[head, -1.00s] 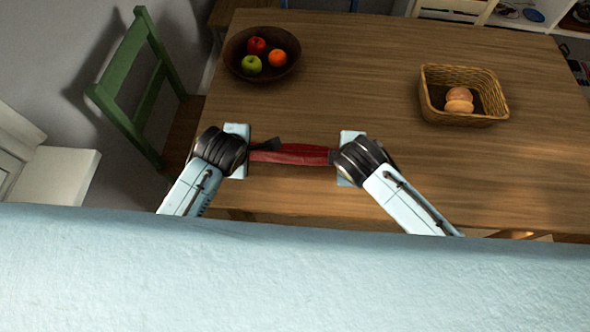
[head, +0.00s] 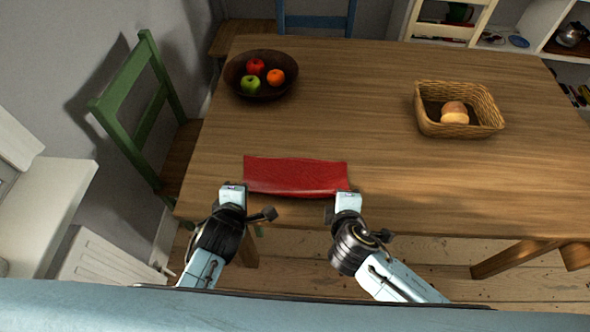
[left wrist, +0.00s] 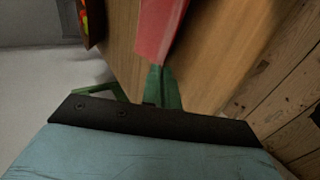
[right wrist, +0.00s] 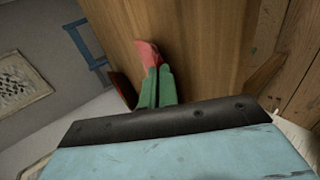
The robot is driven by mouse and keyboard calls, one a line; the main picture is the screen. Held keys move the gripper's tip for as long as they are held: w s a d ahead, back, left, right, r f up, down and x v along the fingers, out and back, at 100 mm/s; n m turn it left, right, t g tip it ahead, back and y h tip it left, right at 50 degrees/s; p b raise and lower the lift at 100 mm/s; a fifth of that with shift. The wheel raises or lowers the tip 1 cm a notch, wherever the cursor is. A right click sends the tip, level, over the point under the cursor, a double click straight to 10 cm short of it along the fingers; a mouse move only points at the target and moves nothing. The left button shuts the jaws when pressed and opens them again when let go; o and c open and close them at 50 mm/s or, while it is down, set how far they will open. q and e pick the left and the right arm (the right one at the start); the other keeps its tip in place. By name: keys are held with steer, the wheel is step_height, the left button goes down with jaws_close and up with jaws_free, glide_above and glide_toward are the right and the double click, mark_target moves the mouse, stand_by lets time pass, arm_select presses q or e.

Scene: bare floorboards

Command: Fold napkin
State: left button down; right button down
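The red napkin (head: 295,177) lies on the table near its front edge as a wide strip, its near edge bowed toward me. My left gripper (head: 233,190) is at its near left corner; in the left wrist view the green fingertips (left wrist: 160,72) are closed together on the napkin's end (left wrist: 160,30). My right gripper (head: 347,197) is at its near right corner; in the right wrist view the fingers (right wrist: 156,75) are close together with red cloth (right wrist: 148,55) between their tips. The napkin's underside is hidden.
A dark bowl of fruit (head: 283,91) stands at the back left of the wooden table (head: 350,110). A wicker basket (head: 488,122) with bread stands at the right. A green chair (head: 165,110) is at the left. The table middle is clear.

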arm_select(q)
steer(key=c, duration=1.3)
jaws_free()
arm_select(e)
steer(key=c, duration=1.3)
jaws_free()
arm_select(q)
steer(key=shift+s+r, duration=0.1)
steer(key=shift+r, duration=0.3)
arm_select(e)
steer(key=shift+s+r, duration=0.15)
steer(key=shift+r, duration=0.2)
arm_select(q)
steer(key=s+r, duration=0.3)
steer(key=r, duration=0.2)
steer(key=s+r, duration=0.2)
steer(key=r, duration=0.1)
steer(key=shift+s+r, duration=0.1)
steer(key=shift+s, duration=0.25)
arm_select(e)
steer(key=s+r, duration=0.3)
steer(key=r, duration=0.2)
steer(key=s+r, duration=0.2)
steer(key=r, duration=0.1)
steer(key=shift+s+r, duration=0.15)
steer(key=shift+s, duration=0.2)
